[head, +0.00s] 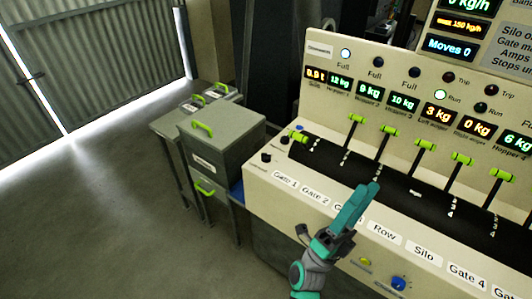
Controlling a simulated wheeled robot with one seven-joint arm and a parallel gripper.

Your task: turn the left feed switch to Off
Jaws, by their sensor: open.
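No switch in the head view carries a label I can read as left feed. A blue knob (398,283) sits low on the panel's front, near the bottom edge of the view, with a yellow button (365,262) to its left. Two small black knobs (266,157) are at the panel's left end. My gripper (368,190), with teal fingers, is open and appears empty. In the picture it lies across the panel's label strip, above and left of the blue knob, hiding part of the Gate 3 label. I cannot tell whether it touches the panel.
The cream control panel (262,189) has several green-topped levers (388,130) standing from a black strip. Lit displays (437,113) and lamps are behind them. A grey bin with a green handle (203,128) stands at left. The floor (110,210) there is clear.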

